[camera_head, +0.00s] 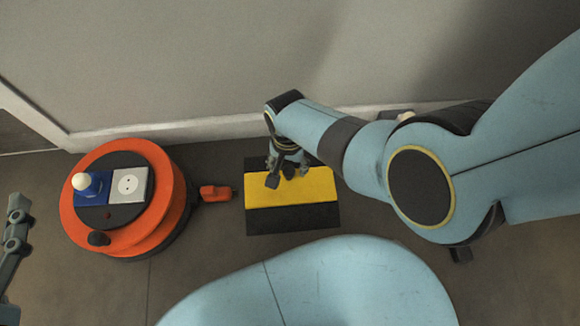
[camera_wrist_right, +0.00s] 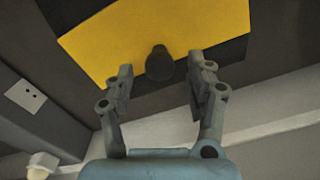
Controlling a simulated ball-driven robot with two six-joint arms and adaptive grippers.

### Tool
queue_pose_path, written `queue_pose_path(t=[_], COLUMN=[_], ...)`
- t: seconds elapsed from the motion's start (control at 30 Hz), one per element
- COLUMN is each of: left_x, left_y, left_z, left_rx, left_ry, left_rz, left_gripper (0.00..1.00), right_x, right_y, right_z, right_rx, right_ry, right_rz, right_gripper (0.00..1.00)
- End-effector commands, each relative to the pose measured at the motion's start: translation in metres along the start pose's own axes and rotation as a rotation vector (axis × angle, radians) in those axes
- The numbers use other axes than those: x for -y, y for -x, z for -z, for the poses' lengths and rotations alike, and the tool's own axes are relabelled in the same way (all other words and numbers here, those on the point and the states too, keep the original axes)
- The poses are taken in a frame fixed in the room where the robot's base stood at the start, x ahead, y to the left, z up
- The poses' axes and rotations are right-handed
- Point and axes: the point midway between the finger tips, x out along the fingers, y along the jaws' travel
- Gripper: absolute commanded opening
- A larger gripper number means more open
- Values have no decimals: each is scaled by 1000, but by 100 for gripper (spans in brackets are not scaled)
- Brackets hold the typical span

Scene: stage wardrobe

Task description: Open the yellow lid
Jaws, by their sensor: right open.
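The yellow lid (camera_head: 310,192) lies flat on a black box (camera_head: 292,219) on the floor in the head view. In the right wrist view the yellow lid (camera_wrist_right: 208,30) fills the upper middle, with a dark round knob (camera_wrist_right: 159,64) on it. My right gripper (camera_wrist_right: 158,84) is open, its two fingers on either side of the knob and pointing at the lid. In the head view my right gripper (camera_head: 280,176) is over the lid's left part and hides some of it. My left gripper (camera_head: 17,226) shows only in part at the left edge.
An orange cable reel (camera_head: 178,212) stands left of the box, with a white-topped blue piece and a socket on top. An orange plug (camera_head: 216,193) lies between reel and box. A wall with a pale skirting board (camera_head: 165,132) runs behind. Bare floor shows left of the box's front.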

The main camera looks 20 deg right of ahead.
Motion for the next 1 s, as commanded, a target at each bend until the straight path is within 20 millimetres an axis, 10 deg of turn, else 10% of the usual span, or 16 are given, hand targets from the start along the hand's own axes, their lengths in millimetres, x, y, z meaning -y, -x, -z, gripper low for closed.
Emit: queue_pose_path(t=[0.4,0.83,1.0], left_x=[2,2,2], left_y=[-23,-24,-24], left_z=[76,88,88], left_rx=[-310,-356,-356], left_ry=[-31,-35,-35], left_rz=[-3,-4,-4], left_gripper=[40,40,40], right_x=[3,4,4], right_y=[-14,-14,-14], right_z=[-2,-2,-2], right_rx=[2,1,1], right_ry=[-2,-2,-2], right_rz=[-1,0,0], right_gripper=[55,55,33])
